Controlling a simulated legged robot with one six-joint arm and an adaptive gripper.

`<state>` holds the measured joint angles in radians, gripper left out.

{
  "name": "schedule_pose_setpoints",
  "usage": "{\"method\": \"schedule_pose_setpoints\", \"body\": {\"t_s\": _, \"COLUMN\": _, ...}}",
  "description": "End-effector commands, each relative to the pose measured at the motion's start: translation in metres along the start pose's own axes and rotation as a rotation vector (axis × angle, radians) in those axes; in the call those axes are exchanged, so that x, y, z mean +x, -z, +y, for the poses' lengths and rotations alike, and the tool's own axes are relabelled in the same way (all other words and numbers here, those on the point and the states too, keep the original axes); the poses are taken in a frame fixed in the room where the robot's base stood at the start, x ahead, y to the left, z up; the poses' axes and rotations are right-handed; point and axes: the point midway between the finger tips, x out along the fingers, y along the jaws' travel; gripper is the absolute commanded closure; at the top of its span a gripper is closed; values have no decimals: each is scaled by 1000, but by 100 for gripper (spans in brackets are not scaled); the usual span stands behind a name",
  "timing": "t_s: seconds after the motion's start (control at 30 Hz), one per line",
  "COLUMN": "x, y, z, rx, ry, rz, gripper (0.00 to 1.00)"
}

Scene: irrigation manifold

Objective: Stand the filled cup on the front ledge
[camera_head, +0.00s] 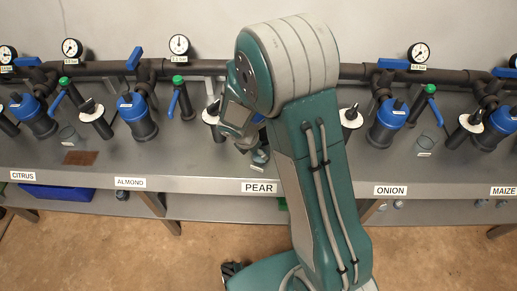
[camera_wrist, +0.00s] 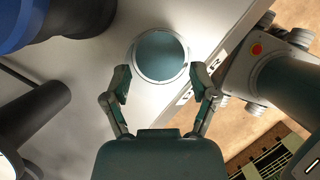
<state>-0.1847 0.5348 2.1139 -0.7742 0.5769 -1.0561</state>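A round clear cup (camera_wrist: 161,54) with a blue-green surface inside its rim shows from above in the wrist view. It stands on the grey bench near its front edge. My gripper (camera_wrist: 161,80) is open, with one fingertip on each side of the cup's near part; I cannot tell whether they touch it. In the head view the cup (camera_head: 260,157) is small and partly hidden by my arm, behind the PEAR label (camera_head: 259,188). The front ledge (camera_head: 215,184) is the pale grey strip carrying the name labels.
Blue-capped valves (camera_head: 137,114) and pipes with gauges line the back. A brown plate (camera_head: 80,158) lies at left. A blue bin (camera_head: 58,192) sits below the bench.

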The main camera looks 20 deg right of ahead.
Motion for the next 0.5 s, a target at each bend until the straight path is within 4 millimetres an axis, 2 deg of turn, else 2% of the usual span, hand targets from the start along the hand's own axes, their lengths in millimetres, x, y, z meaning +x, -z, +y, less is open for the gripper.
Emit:
{"method": "schedule_pose_setpoints", "body": {"t_s": 0.03, "x": 0, "y": 0, "z": 0, "rx": -1, "ry": 0, "rz": 0, "gripper": 7}}
{"method": "schedule_pose_setpoints", "body": {"t_s": 0.07, "x": 0, "y": 0, "z": 0, "rx": -1, "ry": 0, "rz": 0, "gripper": 0}}
{"method": "schedule_pose_setpoints", "body": {"t_s": 0.5, "x": -1, "y": -1, "z": 0, "rx": 0, "ry": -1, "rz": 1, "gripper": 0}}
